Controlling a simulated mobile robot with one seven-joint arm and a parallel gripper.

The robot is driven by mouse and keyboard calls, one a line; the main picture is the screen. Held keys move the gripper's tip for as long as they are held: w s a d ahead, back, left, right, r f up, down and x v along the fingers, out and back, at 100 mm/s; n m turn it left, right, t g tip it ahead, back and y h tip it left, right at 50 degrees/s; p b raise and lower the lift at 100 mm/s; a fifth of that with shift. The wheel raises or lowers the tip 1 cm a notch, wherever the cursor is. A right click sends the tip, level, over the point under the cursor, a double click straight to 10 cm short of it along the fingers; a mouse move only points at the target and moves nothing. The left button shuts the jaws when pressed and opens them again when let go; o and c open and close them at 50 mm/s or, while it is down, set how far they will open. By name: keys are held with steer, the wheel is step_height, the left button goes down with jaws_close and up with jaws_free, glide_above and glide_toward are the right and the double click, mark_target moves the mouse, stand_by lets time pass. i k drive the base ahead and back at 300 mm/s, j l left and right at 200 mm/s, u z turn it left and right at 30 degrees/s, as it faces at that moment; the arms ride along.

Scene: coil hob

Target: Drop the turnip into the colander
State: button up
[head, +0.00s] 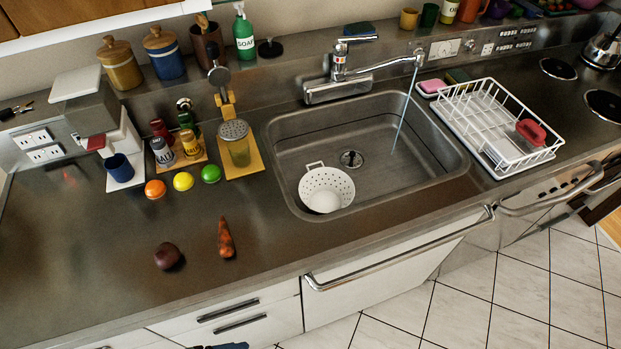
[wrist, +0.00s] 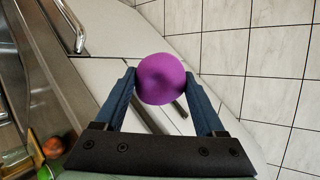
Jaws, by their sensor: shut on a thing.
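The white colander (head: 340,178) sits in the left part of the metal sink. A round white shape shows at its lower side; I cannot tell whether it is its base or a thing inside. In the wrist view my gripper (wrist: 161,82) is shut on the round purple turnip (wrist: 161,70), held between the two blue fingertips. Behind the turnip are cabinet fronts and tiled floor, so it is out in front of the counter. In the head view only a dark blue bit shows at the bottom edge, and the turnip is not visible there.
A beet (head: 168,256) and a carrot (head: 226,238) lie on the counter left of the sink (head: 400,160). An orange, lemon and lime line up behind them. The tap (head: 340,65) runs water into the sink, right of the colander. A dish rack (head: 492,125) stands at right.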

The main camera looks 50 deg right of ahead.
mark_target(327, 210)
steer(key=j+z, duration=0.15)
steer(key=z, duration=0.2)
steer(key=j+z, duration=0.35)
steer(key=i+j+z, duration=0.1)
steer(key=z, duration=0.3)
